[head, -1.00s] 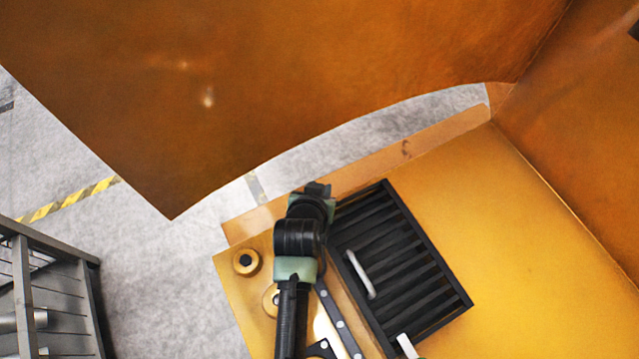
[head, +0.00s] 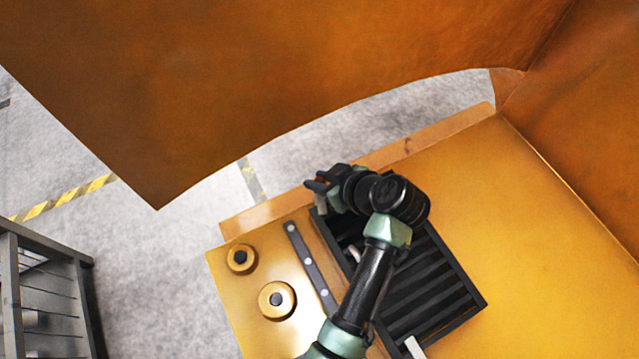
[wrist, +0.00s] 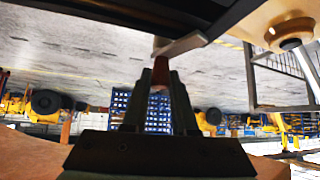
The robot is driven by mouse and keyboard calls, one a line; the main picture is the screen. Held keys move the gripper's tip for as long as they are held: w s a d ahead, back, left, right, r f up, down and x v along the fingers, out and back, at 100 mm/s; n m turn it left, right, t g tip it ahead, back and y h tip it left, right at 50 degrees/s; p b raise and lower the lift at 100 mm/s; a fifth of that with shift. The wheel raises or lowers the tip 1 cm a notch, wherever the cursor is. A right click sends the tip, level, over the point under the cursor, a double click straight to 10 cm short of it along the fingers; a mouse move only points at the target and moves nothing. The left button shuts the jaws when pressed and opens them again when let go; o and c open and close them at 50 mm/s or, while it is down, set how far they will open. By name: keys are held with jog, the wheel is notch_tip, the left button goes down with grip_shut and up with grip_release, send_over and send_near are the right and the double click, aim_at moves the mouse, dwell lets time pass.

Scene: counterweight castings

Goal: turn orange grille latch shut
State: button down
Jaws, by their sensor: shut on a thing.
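The black slatted grille (head: 452,292) lies on the yellow casting surface in the head view, partly covered by my arm. My gripper (head: 318,186) is at the grille's upper left corner. In the wrist view the fingers of my gripper (wrist: 160,82) are closed around a reddish-brown piece (wrist: 160,68), which appears to be the orange latch. A pale flat bar (wrist: 182,45) lies just beyond the fingertips, against the dark frame edge. The fingers hide much of the latch, so I cannot tell its angle.
Two round yellow bosses (head: 277,300) and a dark strip with pale studs (head: 308,262) are left of the grille. A white handle (head: 414,347) is at its lower edge. A large orange panel (head: 280,80) stands above. A grey railing (head: 45,290) is at left.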

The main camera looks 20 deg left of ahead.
jog(key=shift+f+n+g+y+b, duration=0.1)
jog(key=shift+n+g+y+b, duration=0.3)
jog(key=shift+n+g+b, duration=1.4)
jog(key=shift+n, duration=0.4)
jog(key=c, duration=0.7)
grip_release()
jog(key=p+v, duration=0.2)
jog(key=v, duration=1.1)
jog(key=shift+s, duration=0.1)
